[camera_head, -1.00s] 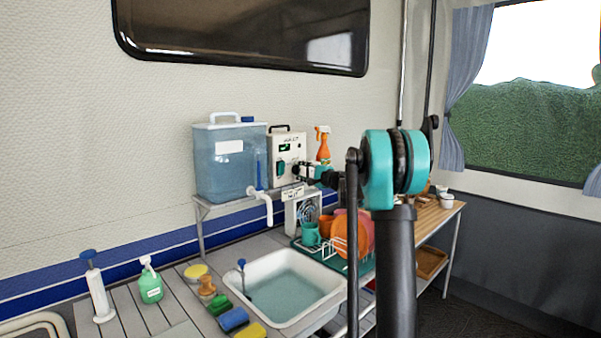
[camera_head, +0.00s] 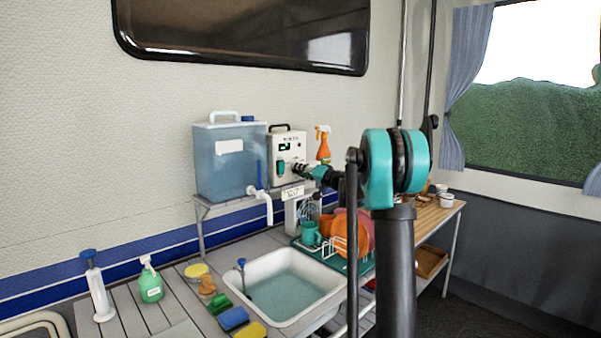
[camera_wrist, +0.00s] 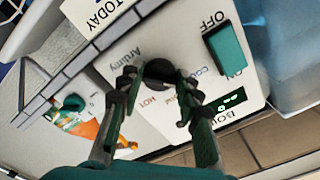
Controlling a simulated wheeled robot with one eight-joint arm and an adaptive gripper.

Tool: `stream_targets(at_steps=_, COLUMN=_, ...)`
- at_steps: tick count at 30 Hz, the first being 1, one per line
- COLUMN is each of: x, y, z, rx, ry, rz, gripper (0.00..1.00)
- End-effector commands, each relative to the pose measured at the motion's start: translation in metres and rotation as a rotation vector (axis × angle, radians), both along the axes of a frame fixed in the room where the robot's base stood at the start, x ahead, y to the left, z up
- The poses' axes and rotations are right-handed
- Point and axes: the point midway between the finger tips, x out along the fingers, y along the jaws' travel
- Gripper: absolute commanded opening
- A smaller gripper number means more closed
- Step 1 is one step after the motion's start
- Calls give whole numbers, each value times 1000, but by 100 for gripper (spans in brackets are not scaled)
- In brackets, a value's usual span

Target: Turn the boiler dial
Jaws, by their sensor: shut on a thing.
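The boiler (camera_head: 287,146) is a white box with a black handle, a small green display and a green switch, on the shelf beside the blue water tank. In the wrist view its panel (camera_wrist: 196,64) appears upside down, with the green switch (camera_wrist: 226,48) and lit display (camera_wrist: 229,101). The dark round dial (camera_wrist: 159,73) sits on the panel between my fingertips. My gripper (camera_wrist: 156,82) is shut on the dial, with a finger on each side. In the head view my gripper (camera_head: 302,170) reaches the boiler's front from the right. The dial's pointer position cannot be made out.
The blue water tank (camera_head: 222,165) with a white tap stands left of the boiler. An orange spray bottle (camera_head: 323,143) stands right of it. Below are a sink (camera_head: 285,287), a dish rack with orange plates (camera_head: 352,235) and several sponges.

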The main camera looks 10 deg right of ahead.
Motion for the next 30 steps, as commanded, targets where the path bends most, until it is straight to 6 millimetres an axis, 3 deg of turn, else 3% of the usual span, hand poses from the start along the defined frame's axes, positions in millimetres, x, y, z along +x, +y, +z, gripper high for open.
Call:
stream_targets(at_steps=13, x=-1, y=0, z=-2, rx=-212, ry=-151, rz=2, gripper=5)
stream_targets(at_steps=30, x=0, y=0, z=-2, rx=-253, ry=-181, rz=2, gripper=5)
